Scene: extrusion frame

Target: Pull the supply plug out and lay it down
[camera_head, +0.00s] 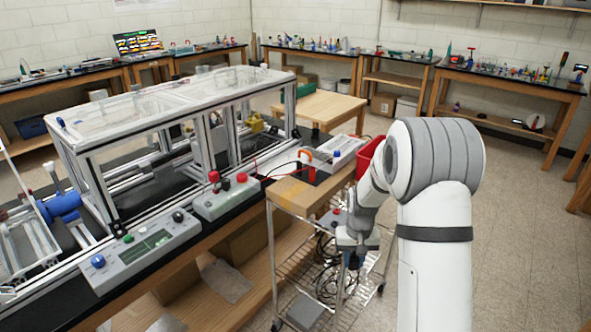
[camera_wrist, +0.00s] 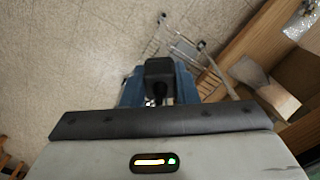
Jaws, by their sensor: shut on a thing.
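My gripper (camera_head: 354,258) hangs in front of the wire cart, pointing down. In the wrist view its blue fingers (camera_wrist: 159,88) are shut on a black plug-like block (camera_wrist: 159,70), which I take to be the supply plug. The plug is clear of any socket in that view, with bare floor behind it. In the head view the plug is mostly hidden by the wrist and fingers. I cannot make out whether a cable runs from it.
A control box with red buttons (camera_head: 225,200) sits on the bench at left. A red bin (camera_head: 369,153) stands behind my arm. Floor at right is clear.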

